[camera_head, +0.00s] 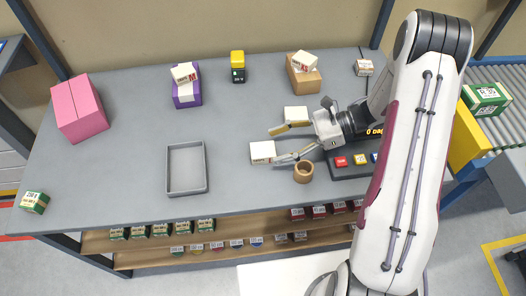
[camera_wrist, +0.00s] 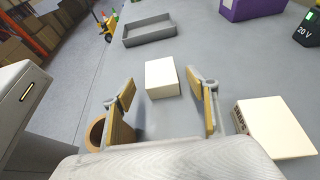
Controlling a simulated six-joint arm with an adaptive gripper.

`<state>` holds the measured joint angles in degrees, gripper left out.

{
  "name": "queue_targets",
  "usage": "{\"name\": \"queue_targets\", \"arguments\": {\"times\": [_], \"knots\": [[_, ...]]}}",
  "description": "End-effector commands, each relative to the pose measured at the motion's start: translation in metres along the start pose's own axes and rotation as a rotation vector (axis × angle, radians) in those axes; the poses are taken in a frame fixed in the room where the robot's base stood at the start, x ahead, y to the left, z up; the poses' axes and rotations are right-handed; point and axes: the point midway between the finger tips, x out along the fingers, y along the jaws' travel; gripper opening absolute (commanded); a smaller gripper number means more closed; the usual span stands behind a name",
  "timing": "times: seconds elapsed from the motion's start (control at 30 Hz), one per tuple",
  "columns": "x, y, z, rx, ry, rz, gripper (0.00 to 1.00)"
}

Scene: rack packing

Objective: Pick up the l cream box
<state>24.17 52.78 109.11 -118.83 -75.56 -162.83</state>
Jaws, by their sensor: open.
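A cream box (camera_head: 262,151) stands on the grey table, left of my gripper (camera_head: 278,146). In the wrist view this cream box (camera_wrist: 162,78) is just beyond the fingertips and roughly between them. A second cream box (camera_head: 296,114) stands behind my gripper on the table; in the wrist view it (camera_wrist: 275,128) is outside the right finger, with printing on one side. My gripper (camera_wrist: 160,95) is open and empty, its two tan-padded fingers spread apart. I cannot tell whether the lower finger in the head view touches the first box.
A brown ring (camera_head: 303,172) stands close to the finger nearer the table's front. An empty grey tray (camera_head: 187,168) lies further left. A control panel (camera_head: 350,165) is beneath my wrist. Pink (camera_head: 79,108), purple (camera_head: 187,93) and brown (camera_head: 303,80) boxes stand farther away.

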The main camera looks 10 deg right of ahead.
Motion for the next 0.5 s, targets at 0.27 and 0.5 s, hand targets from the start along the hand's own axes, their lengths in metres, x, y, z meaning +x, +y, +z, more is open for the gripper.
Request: {"name": "queue_targets", "arguments": {"times": [0.27,0.5], "knots": [[0.027,0.0,-0.004,0.0,0.0,0.0,0.58],[0.032,0.0,-0.004,0.0,0.001,-0.001,0.58]]}}
